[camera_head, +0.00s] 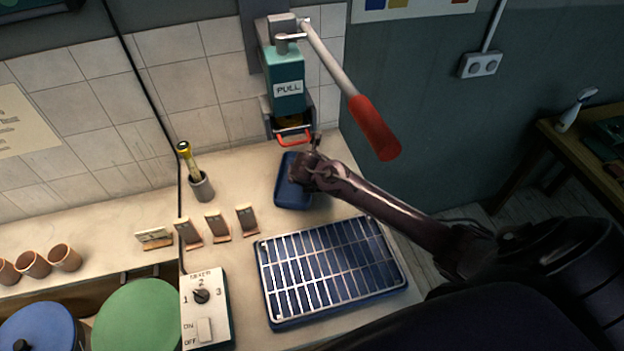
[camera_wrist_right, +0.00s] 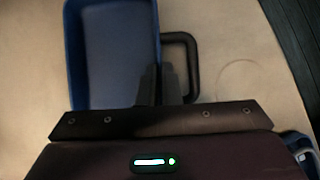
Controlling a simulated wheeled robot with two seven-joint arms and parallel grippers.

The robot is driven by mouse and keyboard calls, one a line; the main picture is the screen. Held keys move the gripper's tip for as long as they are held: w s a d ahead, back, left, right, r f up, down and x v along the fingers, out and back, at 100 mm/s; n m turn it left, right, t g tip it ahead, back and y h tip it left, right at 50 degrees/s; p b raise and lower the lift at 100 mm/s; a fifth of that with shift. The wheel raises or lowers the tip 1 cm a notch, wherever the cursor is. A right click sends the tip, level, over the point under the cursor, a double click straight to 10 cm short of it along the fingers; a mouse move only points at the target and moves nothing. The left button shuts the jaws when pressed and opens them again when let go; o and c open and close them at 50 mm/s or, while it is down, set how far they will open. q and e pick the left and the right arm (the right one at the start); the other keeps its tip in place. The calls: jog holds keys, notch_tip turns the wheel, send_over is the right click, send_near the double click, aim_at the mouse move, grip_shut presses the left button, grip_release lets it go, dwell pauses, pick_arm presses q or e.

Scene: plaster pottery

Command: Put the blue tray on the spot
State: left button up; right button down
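The blue tray (camera_head: 289,189) is on the counter below the teal press, partly hidden by my right gripper (camera_head: 312,172). In the right wrist view the tray (camera_wrist_right: 112,50) is at the upper left, empty, with a dark loop handle (camera_wrist_right: 194,62) on its right side. The fingers of my right gripper (camera_wrist_right: 159,85) are close together at the tray's right wall and handle. Whether they hold the handle is unclear. A faint ring mark (camera_wrist_right: 237,75) shows on the counter right of the handle; I cannot tell if it is the spot. My left gripper is out of view.
The teal press (camera_head: 286,90) with its red-handled lever (camera_head: 373,127) stands behind the tray. A dark blue gridded rack (camera_head: 330,270) lies in front. Wooden stands (camera_head: 217,228), a small pot holding a yellow tool (camera_head: 201,186) and a mixer switch box (camera_head: 205,305) are to the left.

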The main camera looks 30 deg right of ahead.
jog(key=shift+a, duration=0.1)
jog(key=shift+a+f, duration=0.15)
jog(key=shift+a, duration=0.05)
jog(key=c, duration=1.6)
grip_release()
jog(key=shift+w+a, duration=0.15)
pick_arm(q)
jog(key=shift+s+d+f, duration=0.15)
pick_arm(e)
jog(key=shift+d, duration=0.2)
